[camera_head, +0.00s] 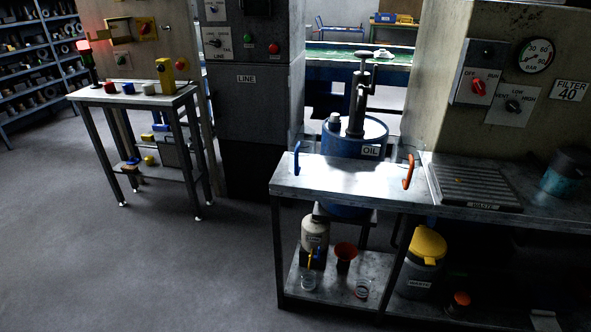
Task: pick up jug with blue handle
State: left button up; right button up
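A blue curved handle (297,158) stands upright at the left end of the metal bench top (345,180). A similar orange handle (408,172) stands at the right of the bright part of the bench. Neither of my grippers is in view.
A blue oil drum (370,136) with a hand pump stands behind the bench. A waste grate (475,186) and a dark teal container (566,172) are at the right. A yellow-lidded bin (425,262) is below. Open floor (150,265) lies at left.

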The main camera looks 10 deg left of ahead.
aim_at(301, 154)
jog(key=u, duration=1.35)
jog(key=i, duration=1.15)
jog(key=u, duration=0.15)
